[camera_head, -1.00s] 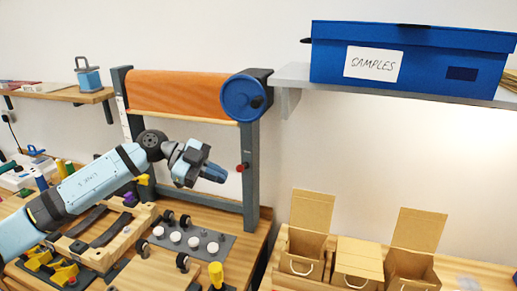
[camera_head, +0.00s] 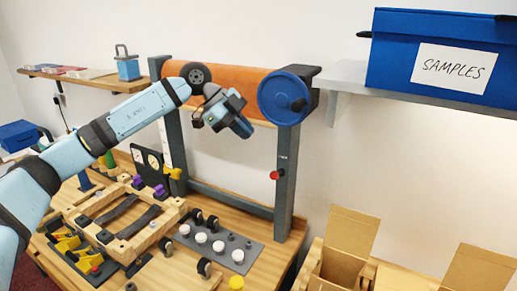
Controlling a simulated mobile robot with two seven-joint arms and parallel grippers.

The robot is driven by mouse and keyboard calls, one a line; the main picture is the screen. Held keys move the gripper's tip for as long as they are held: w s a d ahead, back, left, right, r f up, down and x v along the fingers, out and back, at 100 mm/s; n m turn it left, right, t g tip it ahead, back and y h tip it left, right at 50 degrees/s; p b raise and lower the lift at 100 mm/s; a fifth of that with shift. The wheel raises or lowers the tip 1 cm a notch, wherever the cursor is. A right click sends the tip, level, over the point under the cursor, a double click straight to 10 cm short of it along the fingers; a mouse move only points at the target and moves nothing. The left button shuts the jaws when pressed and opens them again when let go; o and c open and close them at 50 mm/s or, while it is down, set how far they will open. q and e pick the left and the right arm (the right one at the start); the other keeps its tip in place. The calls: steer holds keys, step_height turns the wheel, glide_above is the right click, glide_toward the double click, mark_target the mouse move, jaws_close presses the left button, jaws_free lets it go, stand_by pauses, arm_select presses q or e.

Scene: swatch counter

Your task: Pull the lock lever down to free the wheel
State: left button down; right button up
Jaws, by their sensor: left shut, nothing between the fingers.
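The blue wheel (camera_head: 275,92) with a dark knob sits at the right end of the orange roll (camera_head: 245,80) on a grey frame. A red knob (camera_head: 275,175), which looks like the lock lever's end, sticks out of the right post below the wheel. The lever's own arm is too small to make out. My left gripper (camera_head: 243,128) is shut and empty. In the picture it is left of and below the wheel and above the red knob, apart from both. My right gripper is out of view.
The frame's right post (camera_head: 286,205) stands on the wooden counter. A shelf (camera_head: 345,78) with a blue SAMPLES box (camera_head: 400,60) juts out at right. Open cardboard boxes (camera_head: 345,240) stand below. A wooden rack (camera_head: 120,235) and a grey peg board (camera_head: 222,243) lie on the counter.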

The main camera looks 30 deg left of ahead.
arm_select(q)
steer(key=p, duration=0.2)
glide_above(277, 174)
steer(key=s+a, duration=0.2)
steer(key=s, duration=0.1)
step_height(277, 174, down, 6)
steer(key=f, duration=0.1)
steer(key=w+f, duration=0.1)
steer(key=f, duration=0.1)
steer(key=w+f, duration=0.1)
steer(key=shift+d+f+p, duration=0.1)
steer(key=shift+f+p, duration=0.25)
steer(key=shift+p, duration=0.05)
steer(key=shift+s+f, duration=0.1)
steer(key=shift+s, duration=0.05)
